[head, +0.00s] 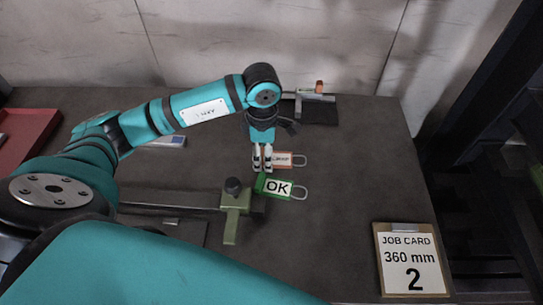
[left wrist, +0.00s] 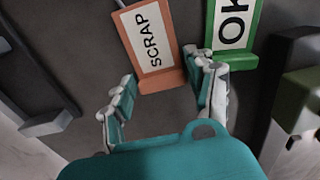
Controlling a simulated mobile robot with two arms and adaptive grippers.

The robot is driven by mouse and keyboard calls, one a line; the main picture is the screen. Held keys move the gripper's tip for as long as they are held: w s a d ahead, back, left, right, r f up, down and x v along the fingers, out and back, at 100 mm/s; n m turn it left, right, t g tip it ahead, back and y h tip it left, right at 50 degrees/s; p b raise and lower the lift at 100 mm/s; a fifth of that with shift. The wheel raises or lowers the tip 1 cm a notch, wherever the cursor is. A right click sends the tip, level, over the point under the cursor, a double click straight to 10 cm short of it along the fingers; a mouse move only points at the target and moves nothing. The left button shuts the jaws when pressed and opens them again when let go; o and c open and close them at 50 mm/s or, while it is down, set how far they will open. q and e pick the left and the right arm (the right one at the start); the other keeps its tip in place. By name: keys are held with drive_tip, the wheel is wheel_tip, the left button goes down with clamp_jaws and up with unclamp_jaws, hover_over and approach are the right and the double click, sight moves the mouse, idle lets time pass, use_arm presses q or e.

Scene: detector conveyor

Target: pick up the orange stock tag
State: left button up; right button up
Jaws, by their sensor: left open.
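The orange tag (head: 284,160) lies on the dark table and has a wire loop at its right end. In the left wrist view the orange tag (left wrist: 153,50) reads SCRAP. My left gripper (head: 263,167) points down at its left end. In the left wrist view my left gripper (left wrist: 163,83) is open, with its fingertips on either side of the tag's near end. I cannot tell how far above the table they are. A green OK tag (head: 275,187) lies just nearer, and the green tag (left wrist: 232,30) is close beside the right finger. My right gripper is not in view.
A green-and-black gauge (head: 236,207) stands close to the green tag. Another gauge-like tool (head: 313,97) is at the back. A job card (head: 410,258) reads 360 mm, 2. A red tray (head: 25,140) is at far left. The table's right side is mostly clear.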

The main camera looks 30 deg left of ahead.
use_arm(q)
drive_tip(key=c, duration=0.6)
drive_tip(key=shift+r, duration=0.1)
